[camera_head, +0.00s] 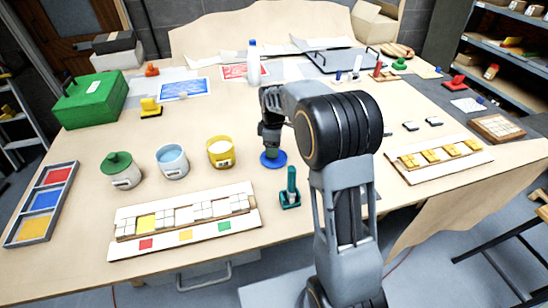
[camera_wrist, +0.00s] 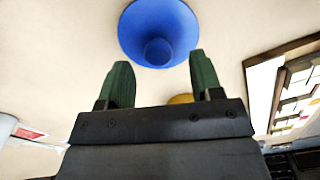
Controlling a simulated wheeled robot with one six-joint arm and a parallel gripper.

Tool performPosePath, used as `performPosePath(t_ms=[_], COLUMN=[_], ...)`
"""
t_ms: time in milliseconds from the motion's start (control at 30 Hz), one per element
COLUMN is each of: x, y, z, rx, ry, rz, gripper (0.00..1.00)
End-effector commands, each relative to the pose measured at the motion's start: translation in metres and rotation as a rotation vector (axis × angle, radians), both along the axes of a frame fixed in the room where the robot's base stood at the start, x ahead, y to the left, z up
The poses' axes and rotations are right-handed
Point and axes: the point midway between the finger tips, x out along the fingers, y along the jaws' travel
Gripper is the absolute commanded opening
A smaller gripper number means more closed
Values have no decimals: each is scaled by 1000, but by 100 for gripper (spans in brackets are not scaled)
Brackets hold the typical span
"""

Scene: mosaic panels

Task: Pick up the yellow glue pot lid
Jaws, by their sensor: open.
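My gripper (camera_head: 271,147) points down over the table, close to a blue round lid (camera_head: 281,160). In the wrist view the two green fingers of my gripper (camera_wrist: 160,62) are apart, with nothing held between them. The blue lid (camera_wrist: 140,28) with its knob lies just beyond the fingertips. A small yellow rounded piece (camera_wrist: 180,99) shows between the fingers, mostly hidden behind the gripper body; it may be the yellow lid, but I cannot tell. No yellow lid is clear in the head view. The yellow pot (camera_head: 221,154) stands open, left of my gripper.
The open blue pot (camera_head: 172,163) and a green-lidded pot (camera_head: 123,171) stand farther left. A tile panel (camera_head: 184,243) lies in front, and a teal tool (camera_head: 291,198) stands right of it. A second panel (camera_head: 478,164) lies at right. My arm hides part of the table.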

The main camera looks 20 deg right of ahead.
Motion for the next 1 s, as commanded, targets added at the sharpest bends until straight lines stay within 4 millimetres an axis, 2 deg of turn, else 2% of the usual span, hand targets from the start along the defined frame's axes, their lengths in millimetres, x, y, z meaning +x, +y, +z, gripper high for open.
performPosePath(t_ms=[200,567,1000], x=[0,1,1], y=[-2,-1,-1], z=[-26,-32,-31], rx=[0,0,0], ry=[3,0,0], rz=[0,0,0], gripper=[60,59,17])
